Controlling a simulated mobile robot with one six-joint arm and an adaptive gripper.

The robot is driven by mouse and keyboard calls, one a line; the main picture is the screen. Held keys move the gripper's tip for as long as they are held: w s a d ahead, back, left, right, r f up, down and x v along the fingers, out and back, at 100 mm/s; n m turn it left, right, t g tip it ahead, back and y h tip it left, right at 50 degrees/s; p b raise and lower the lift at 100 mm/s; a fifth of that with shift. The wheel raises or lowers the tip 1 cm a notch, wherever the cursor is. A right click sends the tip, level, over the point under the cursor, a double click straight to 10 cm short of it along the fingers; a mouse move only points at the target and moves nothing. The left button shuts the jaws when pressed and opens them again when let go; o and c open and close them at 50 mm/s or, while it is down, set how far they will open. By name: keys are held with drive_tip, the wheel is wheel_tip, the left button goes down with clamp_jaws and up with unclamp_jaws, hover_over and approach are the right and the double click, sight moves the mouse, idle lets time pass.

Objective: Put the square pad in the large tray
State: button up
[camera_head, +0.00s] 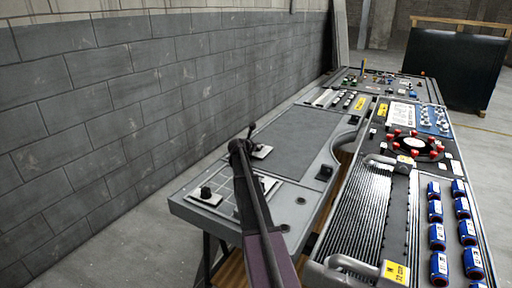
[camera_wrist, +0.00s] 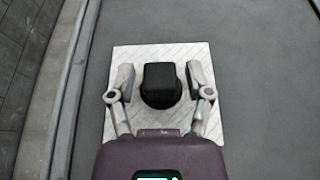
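The square pad (camera_wrist: 115,125) is a pale, brushed-looking plate with a black knob (camera_wrist: 160,85) standing on its middle. It lies on the dark grey surface; part of it also shows in the head view (camera_head: 264,153), mostly hidden by my arm. My gripper (camera_wrist: 160,77) is open, with one finger on each side of the knob and a narrow gap to each. In the head view my gripper (camera_head: 248,141) is over the pad. The large tray is not certain; a wide ribbed metal unit (camera_head: 362,215) with a handle at each end stands at the right.
Another plate with a black knob (camera_head: 206,196) sits at the bench's near left corner, beside a light grid-lined area (camera_head: 226,199). The bench's dark flat area (camera_head: 310,138) is largely clear. Blue blocks (camera_head: 437,236) and red knobs (camera_head: 413,133) stand at right. A brick wall runs along the left.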

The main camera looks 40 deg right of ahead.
drive_tip(key=shift+r, duration=0.15)
idle(0.3)
drive_tip(key=shift+s+a+r+p, duration=0.1)
drive_tip(key=shift+a+r+p, duration=0.05)
drive_tip(key=shift+p, duration=0.15)
drive_tip(key=p+v, duration=0.3)
drive_tip(key=v, duration=0.6)
drive_tip(key=shift+s+a+r+p, duration=0.1)
drive_tip(key=shift+a+r+p, duration=0.2)
drive_tip(key=shift+p, duration=0.1)
drive_tip(key=shift+v, duration=0.9)
drive_tip(key=shift+f, duration=0.15)
